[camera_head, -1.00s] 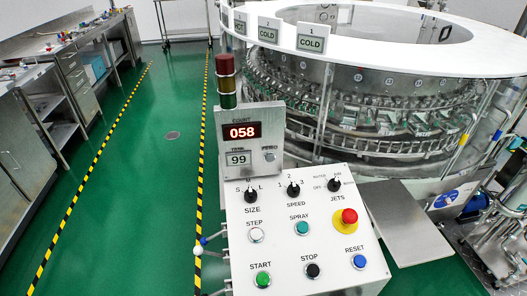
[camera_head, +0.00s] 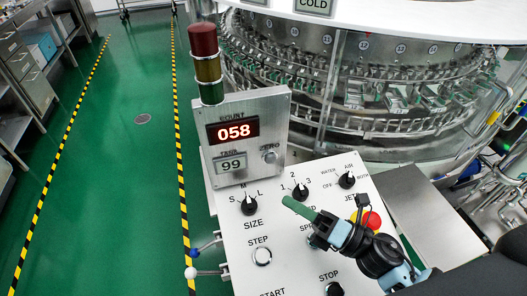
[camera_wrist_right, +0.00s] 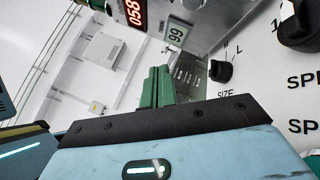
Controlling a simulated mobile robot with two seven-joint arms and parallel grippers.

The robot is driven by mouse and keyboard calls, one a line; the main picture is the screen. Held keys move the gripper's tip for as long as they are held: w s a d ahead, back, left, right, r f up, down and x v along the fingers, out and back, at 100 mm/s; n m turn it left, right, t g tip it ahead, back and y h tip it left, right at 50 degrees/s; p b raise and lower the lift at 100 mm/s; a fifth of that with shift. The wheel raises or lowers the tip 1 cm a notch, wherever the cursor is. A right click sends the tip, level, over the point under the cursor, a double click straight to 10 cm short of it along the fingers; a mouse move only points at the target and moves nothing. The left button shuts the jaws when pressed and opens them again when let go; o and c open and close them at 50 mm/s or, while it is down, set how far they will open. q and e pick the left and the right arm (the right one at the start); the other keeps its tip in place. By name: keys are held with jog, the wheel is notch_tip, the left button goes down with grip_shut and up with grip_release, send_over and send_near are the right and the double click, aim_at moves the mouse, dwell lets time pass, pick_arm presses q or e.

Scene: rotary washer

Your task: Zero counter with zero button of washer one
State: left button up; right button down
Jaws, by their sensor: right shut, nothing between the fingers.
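The zero button (camera_head: 270,156) is a small round silver button under the label ZERO on the upright display box (camera_head: 255,112) of the washer panel. The red count display (camera_head: 233,131) reads 058, and the smaller display (camera_head: 230,165) below it reads 99. My right gripper (camera_head: 288,203) is shut and empty, its green fingertips over the control panel, below and a little right of the zero button and apart from it. In the right wrist view the shut green fingers (camera_wrist_right: 158,86) point toward the display box; the zero button cannot be made out there. My left gripper is out of view.
The sloped panel carries a size knob (camera_head: 249,205), a speed knob (camera_head: 300,191), a jets knob (camera_head: 347,180), a step button (camera_head: 262,256) and a red stop (camera_head: 371,220) partly behind my arm. A signal tower (camera_head: 206,65) stands behind the display box.

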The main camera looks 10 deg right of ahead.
aim_at(271, 159)
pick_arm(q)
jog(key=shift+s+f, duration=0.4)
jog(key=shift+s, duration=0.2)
pick_arm(e)
jog(key=w, duration=0.8)
jog(key=shift+w+a, duration=0.15)
jog(key=shift+w, duration=0.1)
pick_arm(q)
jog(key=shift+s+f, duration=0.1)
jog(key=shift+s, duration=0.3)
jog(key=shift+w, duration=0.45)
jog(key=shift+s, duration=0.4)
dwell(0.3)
pick_arm(e)
jog(key=shift+w, duration=0.1)
